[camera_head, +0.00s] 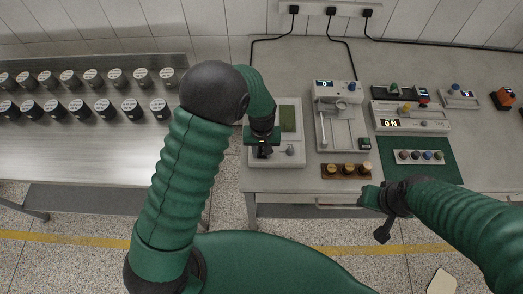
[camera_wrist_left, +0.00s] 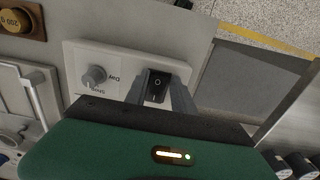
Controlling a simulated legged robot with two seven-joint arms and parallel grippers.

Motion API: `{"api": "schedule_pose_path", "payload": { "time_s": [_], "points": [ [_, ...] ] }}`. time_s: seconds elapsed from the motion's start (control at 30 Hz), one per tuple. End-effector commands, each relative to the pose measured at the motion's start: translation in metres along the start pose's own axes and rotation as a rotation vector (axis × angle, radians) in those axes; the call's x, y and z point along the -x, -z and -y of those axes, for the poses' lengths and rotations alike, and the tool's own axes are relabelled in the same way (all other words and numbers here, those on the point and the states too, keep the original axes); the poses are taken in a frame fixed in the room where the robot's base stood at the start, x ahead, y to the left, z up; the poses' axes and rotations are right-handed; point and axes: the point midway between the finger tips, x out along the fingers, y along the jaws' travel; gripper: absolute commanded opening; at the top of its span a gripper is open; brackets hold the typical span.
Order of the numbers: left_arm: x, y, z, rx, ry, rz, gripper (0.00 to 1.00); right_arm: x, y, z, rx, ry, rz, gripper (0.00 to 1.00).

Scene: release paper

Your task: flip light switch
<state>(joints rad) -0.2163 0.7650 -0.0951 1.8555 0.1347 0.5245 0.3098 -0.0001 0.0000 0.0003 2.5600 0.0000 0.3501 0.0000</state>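The black rocker switch (camera_wrist_left: 157,84) sits on a white plate (camera_wrist_left: 115,60) beside a grey knob (camera_wrist_left: 95,77) in the left wrist view. It has a small white circle mark. My left gripper (camera_wrist_left: 160,96) is open, with one grey finger on each side of the switch; whether they touch it I cannot tell. In the head view my left gripper (camera_head: 264,152) is over the front of the pale device (camera_head: 290,158) and hides the switch. My right gripper (camera_head: 378,212) hangs by the bench's front edge, away from the switch; its fingers are unclear.
A balance-like device (camera_head: 325,125) stands right of the switch device, with brass weights in a wooden block (camera_head: 346,171) before it. A green mat (camera_head: 437,170) and display boxes (camera_head: 410,118) are farther right. Several dark jars (camera_head: 130,107) fill the left metal table.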

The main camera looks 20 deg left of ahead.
Motion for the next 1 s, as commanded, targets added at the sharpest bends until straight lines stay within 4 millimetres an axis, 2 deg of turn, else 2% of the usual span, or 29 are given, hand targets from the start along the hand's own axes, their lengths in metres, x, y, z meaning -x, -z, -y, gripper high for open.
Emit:
{"api": "schedule_pose_path", "payload": {
  "time_s": [0.03, 0.17, 0.43, 0.63, 0.8, 1.0],
  "points": [
    [0.000, 0.000, 0.002, 0.001, 0.003, 0.001, 0.17, 0.000, 0.000, 0.000, 0.000, 0.000, 0.000, 0.36],
    [0.000, 0.000, 0.002, 0.002, 0.003, 0.001, 0.00, 0.000, 0.000, 0.000, 0.000, 0.000, 0.000, 0.36],
    [0.002, 0.002, 0.001, 0.002, 0.002, 0.028, 0.00, 0.004, 0.001, 0.000, 0.000, 0.000, 0.000, 0.36],
    [0.003, 0.007, 0.001, 0.005, 0.002, 0.203, 0.00, 0.015, 0.004, 0.000, 0.000, 0.000, 0.000, 0.36],
    [0.002, 0.012, 0.001, 0.003, 0.001, 0.339, 0.00, 0.012, 0.003, 0.000, 0.000, 0.000, 0.000, 0.36],
    [0.005, 0.012, 0.001, 0.002, 0.000, 0.400, 0.00, 0.011, 0.003, 0.000, 0.000, 0.000, 0.000, 0.36]
  ]
}}
